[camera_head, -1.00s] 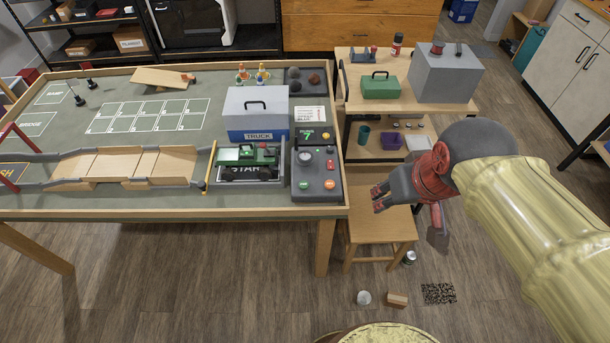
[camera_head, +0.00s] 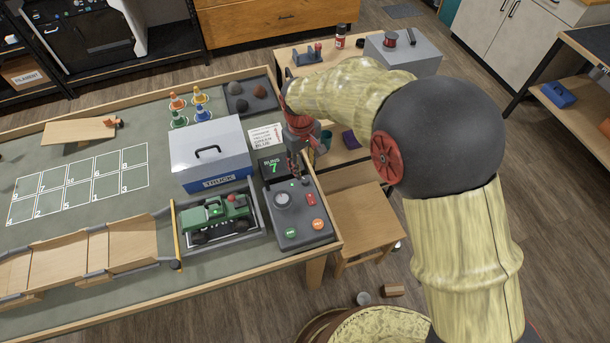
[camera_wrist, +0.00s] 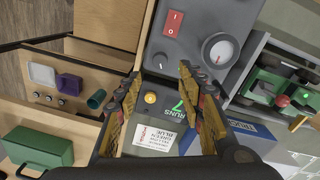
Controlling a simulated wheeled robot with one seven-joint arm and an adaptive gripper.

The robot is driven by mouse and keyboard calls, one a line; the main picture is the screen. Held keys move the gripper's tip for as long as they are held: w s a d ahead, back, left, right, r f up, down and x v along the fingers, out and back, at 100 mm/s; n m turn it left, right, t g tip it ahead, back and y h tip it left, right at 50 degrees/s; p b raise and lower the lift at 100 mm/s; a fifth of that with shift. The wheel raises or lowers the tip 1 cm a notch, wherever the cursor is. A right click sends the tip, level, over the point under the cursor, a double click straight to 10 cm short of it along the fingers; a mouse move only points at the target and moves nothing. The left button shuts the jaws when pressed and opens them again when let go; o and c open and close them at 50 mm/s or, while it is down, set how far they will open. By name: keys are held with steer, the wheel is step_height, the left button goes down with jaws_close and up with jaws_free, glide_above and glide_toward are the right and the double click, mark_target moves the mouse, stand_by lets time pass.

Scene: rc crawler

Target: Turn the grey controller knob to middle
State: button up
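The grey controller box (camera_head: 290,232) sits at the table's right edge. It carries a white-faced dial (camera_wrist: 217,49), a red switch (camera_wrist: 173,23), and green and orange buttons. A small dark grey knob (camera_wrist: 160,61) shows in the wrist view, between and just past my fingertips. My gripper (camera_wrist: 160,73) is open, with one finger each side of the knob in that view; contact cannot be told. In the head view my gripper (camera_head: 296,170) points down over the controller's far end, largely hiding the knob. The knob's exact setting is too small to read.
A display (camera_head: 272,168) reading 7 stands behind the controller. A green truck (camera_head: 217,216) and a grey-blue toolbox (camera_head: 210,155) stand to its left. A wooden stool (camera_head: 365,222) and a shelf cart are to the right.

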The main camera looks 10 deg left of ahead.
mark_target(305, 180)
step_height(305, 180, down, 8)
steer(key=shift+w+d+r+b, duration=0.15)
steer(key=shift+r+b, duration=0.1)
steer(key=shift+b, duration=0.8)
steer(key=shift+c, duration=0.2)
jaws_close()
